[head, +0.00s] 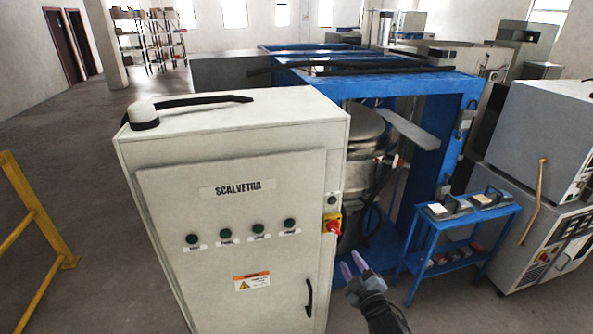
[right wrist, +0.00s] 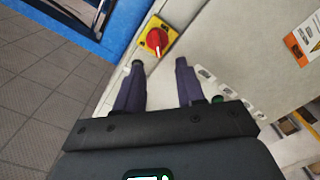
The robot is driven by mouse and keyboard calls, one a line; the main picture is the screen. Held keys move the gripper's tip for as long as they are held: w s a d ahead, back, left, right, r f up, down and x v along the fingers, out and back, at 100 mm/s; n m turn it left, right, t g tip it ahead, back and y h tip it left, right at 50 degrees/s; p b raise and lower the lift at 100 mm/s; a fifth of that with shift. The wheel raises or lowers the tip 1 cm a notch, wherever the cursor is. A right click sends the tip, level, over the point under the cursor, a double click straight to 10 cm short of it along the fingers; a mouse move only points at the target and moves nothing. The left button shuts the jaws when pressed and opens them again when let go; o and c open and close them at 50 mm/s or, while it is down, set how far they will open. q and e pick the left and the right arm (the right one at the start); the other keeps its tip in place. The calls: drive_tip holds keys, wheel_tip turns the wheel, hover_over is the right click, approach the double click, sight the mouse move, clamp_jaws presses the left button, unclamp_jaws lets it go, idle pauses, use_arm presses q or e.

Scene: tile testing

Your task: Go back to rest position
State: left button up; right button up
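My right gripper (head: 352,264) is in the lower middle of the head view, just right of the white cabinet (head: 235,210). It is open and empty, with its two purple-grey fingers apart. In the right wrist view the gripper (right wrist: 158,68) points toward the cabinet's red switch knob (right wrist: 156,39) on a yellow plate. The knob lies beyond the fingertips, not between them. The same red switch (head: 332,224) shows on the cabinet's right edge in the head view. My left gripper is in neither view.
A blue machine frame (head: 440,85) with a metal drum (head: 368,130) stands behind the cabinet. A small blue cart (head: 465,225) and a white machine (head: 545,170) stand at right. A yellow railing (head: 30,205) is at left. Open floor (head: 80,140) lies at the left.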

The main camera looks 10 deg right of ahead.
drive_tip(key=s+a+f+g, duration=0.2)
drive_tip(key=s+f, duration=0.4)
drive_tip(key=f, duration=0.4)
drive_tip(key=s+a+f+m+g, duration=0.1)
drive_tip(key=s+f+m+g, duration=0.2)
drive_tip(key=s, duration=0.9)
drive_tip(key=s+a+f+m+g, duration=0.2)
drive_tip(key=s+f+m+g, duration=0.15)
drive_tip(key=s, duration=0.75)
drive_tip(key=s+d+r+m+g+h, duration=0.15)
drive_tip(key=s+r+g, duration=0.35)
drive_tip(key=s, duration=0.6)
wheel_tip(320, 180, up, 26)
drive_tip(key=p, duration=2.6)
drive_tip(key=shift+s+d+g, duration=0.3)
drive_tip(key=shift+d+g, duration=0.05)
drive_tip(key=shift+d, duration=0.05)
drive_tip(key=shift+c, duration=0.4)
